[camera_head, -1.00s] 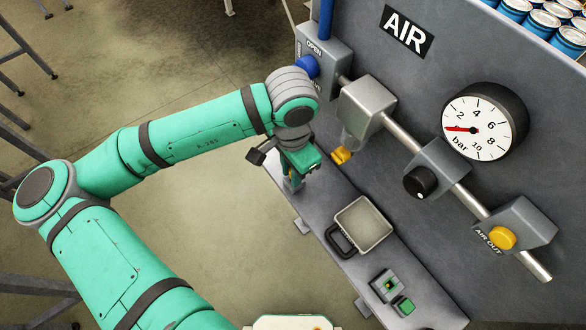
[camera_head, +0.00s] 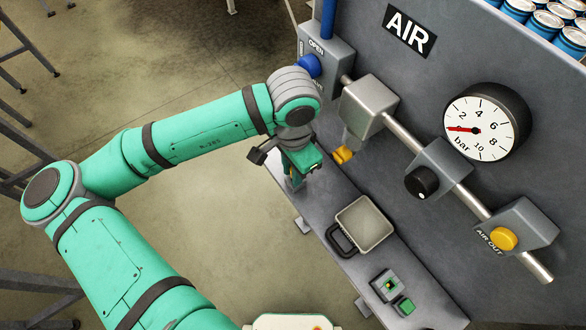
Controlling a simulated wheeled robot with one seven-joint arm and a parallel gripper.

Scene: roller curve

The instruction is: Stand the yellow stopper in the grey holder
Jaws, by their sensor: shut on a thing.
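My gripper (camera_head: 293,184) points down over the left edge of the grey bench, left of the grey tray. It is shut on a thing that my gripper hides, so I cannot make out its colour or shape. A yellow piece (camera_head: 343,155) shows below the grey filter unit, apart from my gripper and to its right; I cannot tell if it is the stopper. A small grey block (camera_head: 380,282) with a green and yellow centre sits low on the bench, possibly the grey holder.
The grey tray (camera_head: 344,213) with a black handle (camera_head: 340,240) lies between my gripper and the grey block. A green block (camera_head: 403,306) is next to that block. The panel carries a gauge (camera_head: 487,121), a black knob (camera_head: 421,182) and a yellow button (camera_head: 503,239).

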